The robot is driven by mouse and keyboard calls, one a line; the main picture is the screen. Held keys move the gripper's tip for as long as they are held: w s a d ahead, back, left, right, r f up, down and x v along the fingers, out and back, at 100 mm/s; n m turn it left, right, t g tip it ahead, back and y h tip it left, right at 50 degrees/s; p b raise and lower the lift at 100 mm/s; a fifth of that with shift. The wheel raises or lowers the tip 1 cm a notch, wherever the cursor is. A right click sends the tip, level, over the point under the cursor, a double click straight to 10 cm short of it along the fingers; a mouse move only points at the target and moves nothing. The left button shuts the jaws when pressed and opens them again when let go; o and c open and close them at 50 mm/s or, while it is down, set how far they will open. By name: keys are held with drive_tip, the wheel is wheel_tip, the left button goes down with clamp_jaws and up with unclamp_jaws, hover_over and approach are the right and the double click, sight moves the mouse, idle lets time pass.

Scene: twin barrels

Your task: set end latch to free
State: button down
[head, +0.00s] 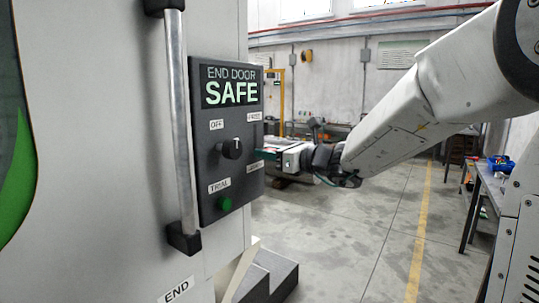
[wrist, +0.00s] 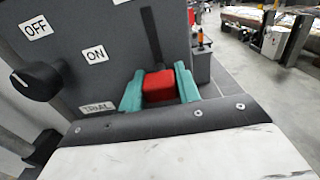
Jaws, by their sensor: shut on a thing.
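The dark control panel (head: 226,180) stands at left in the head view. Its screen (head: 232,92) reads "END DOOR SAFE". A red latch handle (wrist: 160,90) sits at the near end of a dark slot (wrist: 151,35) on the panel in the wrist view. My gripper (wrist: 157,82) has its teal fingers on both sides of the red handle, shut on it. In the head view my gripper (head: 265,154) reaches the panel's right edge and the handle cannot be made out. The small labels at the slot's two ends are too blurred to read surely.
A black rotary knob (head: 231,148) and a green button (head: 225,205) are on the panel, left of my gripper. A vertical metal bar handle (head: 181,130) stands further left. A workbench (head: 492,185) is at right. The floor between is clear.

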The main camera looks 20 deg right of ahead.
sight(255, 127)
wheel_tip(255, 127, up, 6)
drive_tip(key=shift+r, duration=0.1)
drive_tip(key=c, duration=1)
unclamp_jaws()
drive_tip(key=shift+s+d, duration=0.15)
drive_tip(key=shift+d, duration=0.05)
drive_tip(key=v, duration=0.7)
drive_tip(key=shift+s, duration=0.15)
drive_tip(key=shift+d, duration=0.1)
